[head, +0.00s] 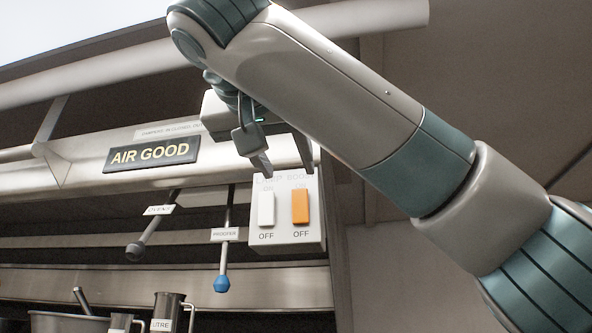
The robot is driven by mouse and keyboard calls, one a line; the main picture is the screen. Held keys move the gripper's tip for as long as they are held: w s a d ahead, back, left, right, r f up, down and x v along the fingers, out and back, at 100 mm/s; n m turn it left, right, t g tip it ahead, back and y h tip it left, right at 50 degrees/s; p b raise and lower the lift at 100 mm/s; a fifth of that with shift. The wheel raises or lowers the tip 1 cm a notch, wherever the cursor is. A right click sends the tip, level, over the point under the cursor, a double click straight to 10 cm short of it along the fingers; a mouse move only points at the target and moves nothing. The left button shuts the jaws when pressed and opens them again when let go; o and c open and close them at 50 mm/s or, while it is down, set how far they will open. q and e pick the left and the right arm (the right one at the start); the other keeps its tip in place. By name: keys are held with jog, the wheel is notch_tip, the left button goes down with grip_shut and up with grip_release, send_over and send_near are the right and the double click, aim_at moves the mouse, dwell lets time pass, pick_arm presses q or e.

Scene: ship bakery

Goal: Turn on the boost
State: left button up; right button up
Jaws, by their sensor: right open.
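A pale switch box (286,245) hangs at the end of the hood and carries two rocker switches side by side. The left rocker is white (266,208) and the right rocker is orange (300,207). OFF is printed under each, and ON shows faintly above. The names at the top are too small and partly covered to read surely. My right gripper (284,167) is open and empty, its fingers pointing down just above the rockers, overlapping the box's top edge. I cannot tell whether it touches the box. My left gripper is not in view.
An AIR GOOD sign (150,155) is on the hood rail (75,165). Two labelled levers hang below it, one with a grey knob (135,251), one with a blue knob (222,284). Metal jugs (167,312) and a pan (68,321) stand lower left. The area right of the box looks clear.

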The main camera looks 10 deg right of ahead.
aim_at(299, 192)
jog(key=p+x, duration=0.5)
jog(key=x, duration=0.1)
jog(key=shift+w+r, duration=0.2)
jog(key=shift+w+d+f+p, duration=0.15)
jog(key=shift+w+p, duration=0.1)
jog(key=shift+w, duration=0.15)
jog(key=shift+w+d+f+p, duration=0.15)
jog(key=shift+w+p, duration=0.1)
jog(key=shift+w, duration=0.15)
jog(key=shift+r, duration=0.1)
jog(key=shift+c, duration=0.7)
jog(key=c, duration=0.9)
